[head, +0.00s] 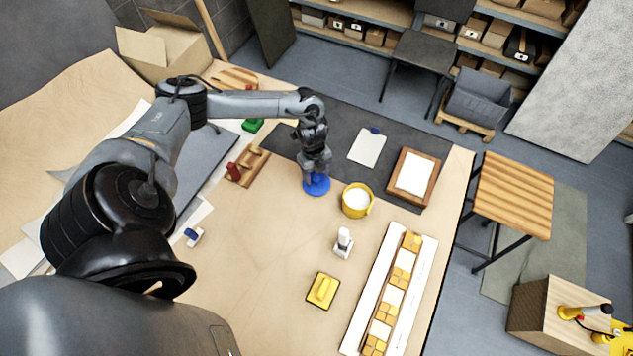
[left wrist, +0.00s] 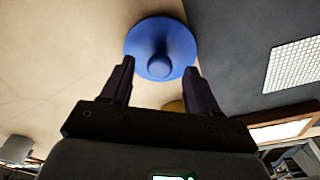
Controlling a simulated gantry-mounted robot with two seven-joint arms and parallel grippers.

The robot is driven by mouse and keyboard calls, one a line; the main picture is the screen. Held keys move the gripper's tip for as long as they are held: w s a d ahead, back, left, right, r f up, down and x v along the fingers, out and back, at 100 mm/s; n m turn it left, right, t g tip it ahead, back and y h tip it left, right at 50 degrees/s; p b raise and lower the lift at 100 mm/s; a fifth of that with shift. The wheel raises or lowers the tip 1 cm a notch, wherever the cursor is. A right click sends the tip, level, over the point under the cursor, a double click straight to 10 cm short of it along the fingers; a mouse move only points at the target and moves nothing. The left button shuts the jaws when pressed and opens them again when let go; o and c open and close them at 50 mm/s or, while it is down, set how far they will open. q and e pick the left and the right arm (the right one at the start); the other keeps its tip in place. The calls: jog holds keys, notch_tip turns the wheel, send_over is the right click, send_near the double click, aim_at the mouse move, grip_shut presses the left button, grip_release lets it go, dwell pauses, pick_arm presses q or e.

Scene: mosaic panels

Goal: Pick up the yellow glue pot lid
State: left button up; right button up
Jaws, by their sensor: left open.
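A round blue lid (head: 317,185) with a centre knob lies on the table beside the yellow glue pot (head: 357,200), which stands open with white contents. No yellow lid is visible; the lid seen is blue. My left gripper (head: 314,172) points down over the blue lid. In the left wrist view the blue lid (left wrist: 160,36) is just ahead of the open left gripper (left wrist: 160,68), its knob in line with the gap between the two fingers. I cannot tell whether the fingers touch it. A bit of the yellow pot (left wrist: 173,106) shows behind the gripper. My right gripper is out of view.
A white tray of yellow and white tiles (head: 365,290) lies to the right. A wooden framed panel (head: 413,177) and a wooden rack (head: 247,167) flank the lid.

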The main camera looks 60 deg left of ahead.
pick_arm(q)
jog(key=shift+f, duration=0.5)
jog(key=c, duration=1.1)
jog(key=shift+r, duration=0.2)
